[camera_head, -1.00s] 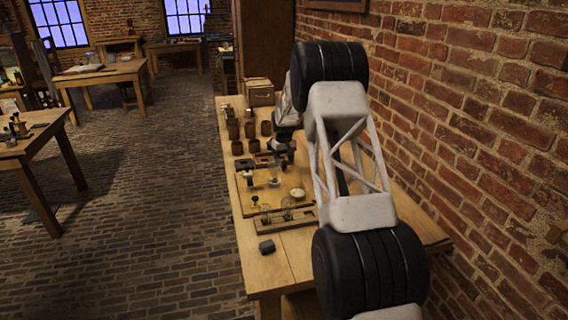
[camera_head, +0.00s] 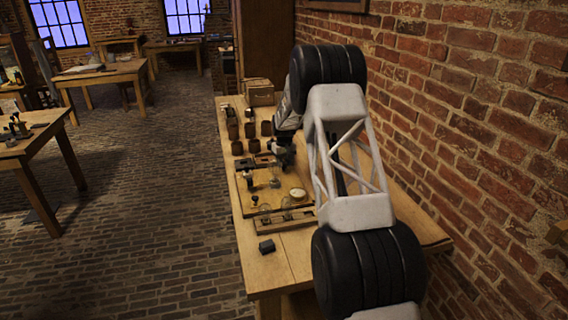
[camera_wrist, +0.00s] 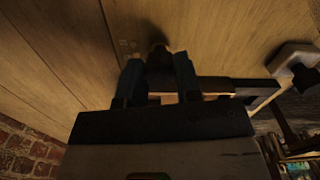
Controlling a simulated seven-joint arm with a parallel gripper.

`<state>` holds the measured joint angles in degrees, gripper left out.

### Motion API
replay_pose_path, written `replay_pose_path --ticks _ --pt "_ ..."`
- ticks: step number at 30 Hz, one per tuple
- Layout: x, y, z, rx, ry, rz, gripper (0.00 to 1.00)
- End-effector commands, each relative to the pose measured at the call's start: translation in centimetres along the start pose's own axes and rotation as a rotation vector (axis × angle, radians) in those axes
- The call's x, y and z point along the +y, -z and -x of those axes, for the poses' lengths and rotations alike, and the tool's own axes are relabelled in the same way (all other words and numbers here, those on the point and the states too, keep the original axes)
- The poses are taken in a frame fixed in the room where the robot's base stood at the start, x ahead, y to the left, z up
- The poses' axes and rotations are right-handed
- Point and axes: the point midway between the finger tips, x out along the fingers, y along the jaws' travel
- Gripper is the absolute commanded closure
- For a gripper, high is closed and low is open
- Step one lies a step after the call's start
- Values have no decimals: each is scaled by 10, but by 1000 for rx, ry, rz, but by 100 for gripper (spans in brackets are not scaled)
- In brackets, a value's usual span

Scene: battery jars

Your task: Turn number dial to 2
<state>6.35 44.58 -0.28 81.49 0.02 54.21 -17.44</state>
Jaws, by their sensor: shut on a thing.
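In the wrist view, a dark rounded knob (camera_wrist: 158,54) stands on a wooden surface, with small faint marks beside it that I cannot read. It appears to be the number dial's knob. My gripper (camera_wrist: 158,72) has a finger on each side of the knob and is shut on it. Which number the dial shows cannot be told. In the head view, my gripper (camera_head: 283,156) is low over the far part of the wooden board, and it hides the knob there.
The wooden board (camera_head: 238,203) holds glass jars, a round white piece (camera_head: 298,193) and small fittings. Several brown cups (camera_head: 237,147) stand behind it. A small dark block (camera_head: 266,246) lies on the near bench. A brick wall (camera_head: 480,150) runs close along the right.

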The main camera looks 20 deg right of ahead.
Motion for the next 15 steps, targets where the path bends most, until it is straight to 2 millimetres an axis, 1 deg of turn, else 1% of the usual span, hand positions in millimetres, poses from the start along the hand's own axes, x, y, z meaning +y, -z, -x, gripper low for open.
replay_pose_path --ticks 5,15 --pt "0 0 1 1 0 -48 92" --pt "0 0 1 1 0 -235 92"
